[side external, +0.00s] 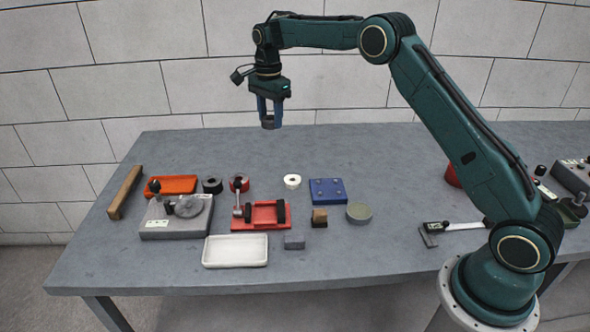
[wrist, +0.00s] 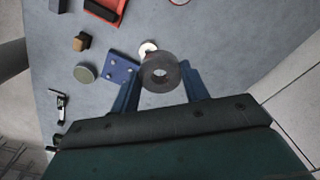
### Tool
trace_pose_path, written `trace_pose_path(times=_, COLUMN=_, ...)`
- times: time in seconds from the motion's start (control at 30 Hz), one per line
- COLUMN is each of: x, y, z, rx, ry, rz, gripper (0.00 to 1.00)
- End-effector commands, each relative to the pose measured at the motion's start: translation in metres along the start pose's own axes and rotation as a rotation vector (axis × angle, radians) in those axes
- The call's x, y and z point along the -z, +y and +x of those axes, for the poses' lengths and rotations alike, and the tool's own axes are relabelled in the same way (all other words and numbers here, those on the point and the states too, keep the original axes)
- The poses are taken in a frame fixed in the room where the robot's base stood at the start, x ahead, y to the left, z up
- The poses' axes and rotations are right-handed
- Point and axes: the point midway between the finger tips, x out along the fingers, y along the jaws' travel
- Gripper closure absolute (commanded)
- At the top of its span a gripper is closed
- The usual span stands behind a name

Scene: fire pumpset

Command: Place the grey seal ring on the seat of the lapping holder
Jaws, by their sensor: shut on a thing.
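The grey seal ring (side external: 268,123) is held between the fingers of my gripper (side external: 270,113), high above the back of the table. In the wrist view the ring (wrist: 147,80) shows its round face and centre hole, with a blue finger on each side. Which thing is the lapping holder I cannot tell for sure. A grey base with a round disc and a black knob (side external: 176,217) stands at the left of the table. A red stand with black supports (side external: 261,215) is to its right. My gripper is well clear of both.
A white tray (side external: 235,263) lies at the front. A white ring (side external: 292,179), a blue plate (side external: 327,198), a wooden block (side external: 319,221) and a round grey-green disc (side external: 359,212) are mid-table. An orange tray (side external: 171,185) and dark rings (side external: 212,185) are behind. A caliper (side external: 450,228) lies right.

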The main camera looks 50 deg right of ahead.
Motion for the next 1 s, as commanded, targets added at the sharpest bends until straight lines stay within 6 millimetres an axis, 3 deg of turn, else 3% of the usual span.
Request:
trace_pose_path(times=0.27, x=0.024, y=0.027, z=-0.009, rx=0.001, ry=0.000, rz=0.164, gripper=0.79)
trace_pose_path(times=0.6, x=0.057, y=0.083, z=-0.019, rx=0.001, ry=0.000, rz=0.458, gripper=0.79)
trace_pose_path(times=1.0, x=0.077, y=0.140, z=-0.021, rx=0.002, ry=0.000, rz=0.716, gripper=0.79)
